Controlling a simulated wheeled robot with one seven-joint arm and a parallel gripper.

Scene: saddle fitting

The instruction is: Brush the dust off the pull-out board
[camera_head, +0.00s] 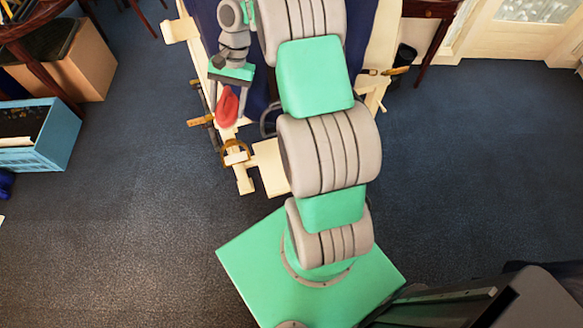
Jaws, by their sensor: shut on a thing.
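My gripper (227,101) hangs at the front left of a pale wooden stand. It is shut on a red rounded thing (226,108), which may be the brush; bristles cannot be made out. A pale flat board (269,166) juts out low at the front of the stand, below and to the right of my gripper. It looks like the pull-out board, and my arm hides its right part. Dust on it is too small to tell. I cannot tell whether the red thing touches anything below it.
A wooden-handled tool (201,121) and a tan ring-shaped piece (235,153) are close by my gripper. Dark blue cloth (207,20) covers the stand. A black cup (404,55) is at its right. A blue crate (40,135) stands far left.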

